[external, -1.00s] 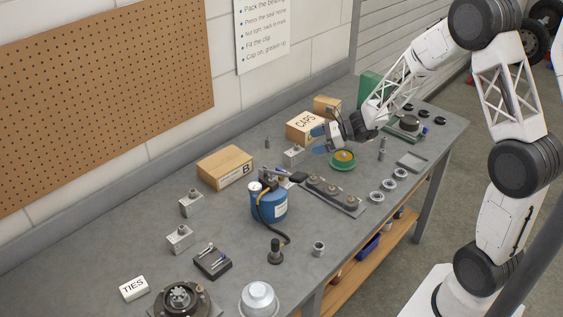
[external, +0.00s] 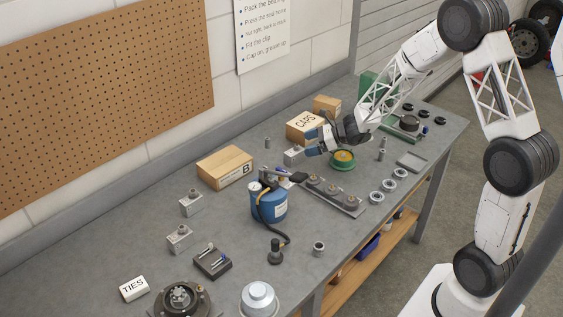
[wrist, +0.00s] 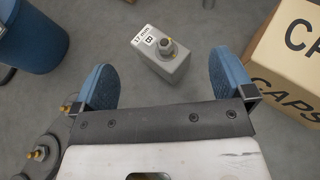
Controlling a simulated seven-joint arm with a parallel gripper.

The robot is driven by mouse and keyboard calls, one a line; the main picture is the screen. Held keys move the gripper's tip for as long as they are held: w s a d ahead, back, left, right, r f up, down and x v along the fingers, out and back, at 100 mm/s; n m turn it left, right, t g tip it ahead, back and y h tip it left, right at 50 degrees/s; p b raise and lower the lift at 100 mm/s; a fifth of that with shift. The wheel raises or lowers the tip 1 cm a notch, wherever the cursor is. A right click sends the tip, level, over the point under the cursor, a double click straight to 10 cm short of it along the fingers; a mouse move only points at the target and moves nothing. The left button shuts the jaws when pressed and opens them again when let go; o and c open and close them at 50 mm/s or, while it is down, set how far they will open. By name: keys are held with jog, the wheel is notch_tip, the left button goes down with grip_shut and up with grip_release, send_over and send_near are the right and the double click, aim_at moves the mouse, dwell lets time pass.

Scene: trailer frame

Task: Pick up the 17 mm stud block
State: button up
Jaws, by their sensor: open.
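The 17 mm stud block (wrist: 163,62) is a grey block with a threaded stud on top and a white label reading "17 mm" and "B". In the wrist view it lies ahead of my gripper (wrist: 158,80), roughly between the two blue fingertips, which are wide apart. In the external view the block (external: 293,156) stands on the bench just left of my gripper (external: 309,142). My gripper is open and empty, with no visible contact on the block. Two similar stud blocks, one upper (external: 191,205) and one lower (external: 180,240), stand further left; their labels are unreadable.
The CAPS box (external: 304,127) is close behind the block, at right in the wrist view. A blue grease can (external: 268,205), a plate with round dark parts (external: 335,196) and a green dish (external: 342,165) stand nearby. Cardboard box B (external: 225,168) is to the left.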

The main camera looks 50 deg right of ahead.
aim_at(297, 146)
jog(key=shift+x, duration=2.6)
jog(key=shift+c, duration=0.2)
grip_shut()
jog(key=shift+r, duration=5)
